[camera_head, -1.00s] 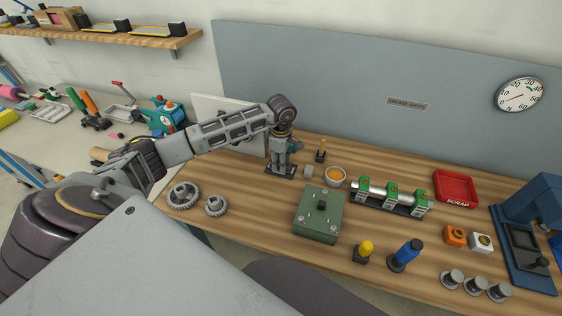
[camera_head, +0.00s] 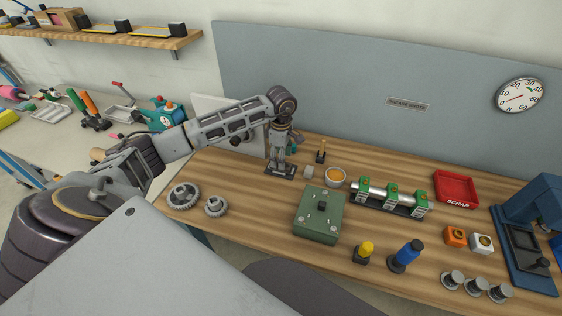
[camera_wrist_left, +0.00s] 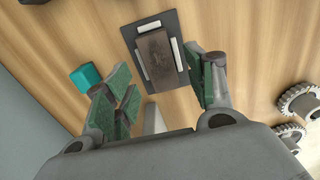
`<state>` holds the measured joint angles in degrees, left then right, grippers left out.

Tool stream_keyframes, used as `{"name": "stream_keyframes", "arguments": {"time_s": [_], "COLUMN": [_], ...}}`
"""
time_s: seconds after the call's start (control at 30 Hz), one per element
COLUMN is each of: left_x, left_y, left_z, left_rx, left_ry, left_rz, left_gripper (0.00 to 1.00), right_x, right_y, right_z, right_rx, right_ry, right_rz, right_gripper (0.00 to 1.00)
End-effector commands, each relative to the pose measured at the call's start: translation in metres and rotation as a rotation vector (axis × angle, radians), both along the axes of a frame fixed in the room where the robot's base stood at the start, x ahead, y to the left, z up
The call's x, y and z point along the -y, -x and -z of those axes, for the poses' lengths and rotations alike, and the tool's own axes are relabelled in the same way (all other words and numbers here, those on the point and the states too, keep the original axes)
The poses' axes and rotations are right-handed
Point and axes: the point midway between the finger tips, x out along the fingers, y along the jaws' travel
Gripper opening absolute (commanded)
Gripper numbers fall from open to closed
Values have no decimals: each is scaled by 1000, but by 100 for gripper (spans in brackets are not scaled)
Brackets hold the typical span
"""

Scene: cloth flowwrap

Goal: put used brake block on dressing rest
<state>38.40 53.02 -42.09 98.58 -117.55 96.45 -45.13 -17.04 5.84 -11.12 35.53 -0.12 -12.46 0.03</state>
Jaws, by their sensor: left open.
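The used brake block, a dark brown block (camera_wrist_left: 155,60), lies flat on the dressing rest, a dark plate (camera_wrist_left: 131,33) with pale strips along the block's sides, in the left wrist view. In the head view the rest's dark base (camera_head: 270,168) shows at the back of the bench, and my gripper largely hides the block. My left gripper (camera_head: 279,165) is open and points down just above the rest. In the wrist view its green-padded fingers (camera_wrist_left: 165,91) stand apart, with the block beyond and between them, not visibly clamped. My right gripper is not in view.
A teal block (camera_wrist_left: 87,76) is beside the rest. A small grey block (camera_head: 309,172), an orange-filled bowl (camera_head: 336,176) and a green box (camera_head: 318,216) stand to the right. Two gears (camera_head: 184,196) lie front left. A red scrap tray (camera_head: 456,187) is farther right.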

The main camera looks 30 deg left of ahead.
Motion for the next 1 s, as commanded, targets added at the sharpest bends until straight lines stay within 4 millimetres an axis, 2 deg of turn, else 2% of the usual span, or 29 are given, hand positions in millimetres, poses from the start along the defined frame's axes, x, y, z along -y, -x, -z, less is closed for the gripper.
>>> {"name": "stream_keyframes", "arguments": {"time_s": [0.2,0.53,0.73,1.0], "left_x": [0,0,0,0], "left_y": [-1,-1,-1,0], "left_z": [-32,-74,-88,-93], "left_rx": [4,3,2,0], "left_ry": [-1,0,1,0], "left_rz": [-1,-1,-1,-1], "left_gripper": [55,55,55,55], "right_x": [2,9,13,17], "right_y": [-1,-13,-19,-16], "right_z": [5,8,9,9], "right_rx": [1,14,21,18], "right_ry": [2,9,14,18], "right_rz": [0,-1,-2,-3], "right_gripper": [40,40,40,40]}}
